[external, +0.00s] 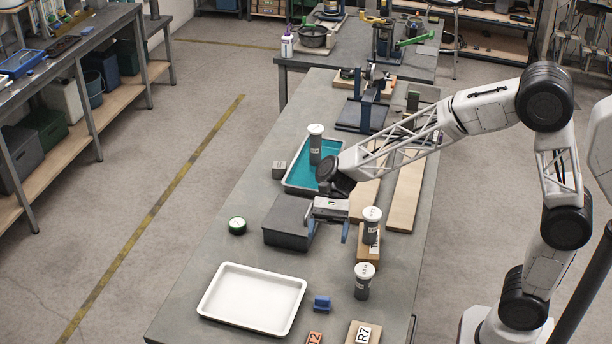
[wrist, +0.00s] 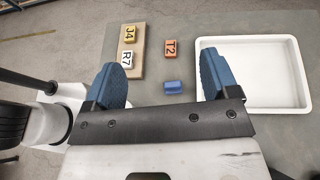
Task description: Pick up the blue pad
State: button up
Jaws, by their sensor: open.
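The blue pad (external: 322,303) is a small blue block lying on the grey table, just right of the white tray in the external view. It also shows in the wrist view (wrist: 173,87), between my fingers and beyond them. My gripper (external: 328,230) is open and empty, above the table beside a dark grey box. In the wrist view its two blue fingers (wrist: 162,85) stand wide apart. The pad is apart from both fingers.
The white tray (external: 220,308) is empty. An orange T2 block (external: 314,338) and an R7 block (external: 363,334) lie near the pad. Grey-and-white canisters (external: 362,284) stand right of it. The dark grey box (external: 285,222) sits beside my gripper.

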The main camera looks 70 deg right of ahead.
send_near(322, 308)
jog(key=shift+s+a+r, duration=0.1)
jog(key=shift+a+r, duration=0.05)
jog(key=shift+a, duration=0.4)
jog(key=shift+a+r, duration=0.2)
jog(key=shift+a, duration=0.35)
jog(key=shift+x, duration=1.3)
jog(key=shift+a, duration=0.1)
jog(key=shift+x, duration=2.55)
jog(key=shift+c, duration=0.5)
jog(key=c, duration=0.9)
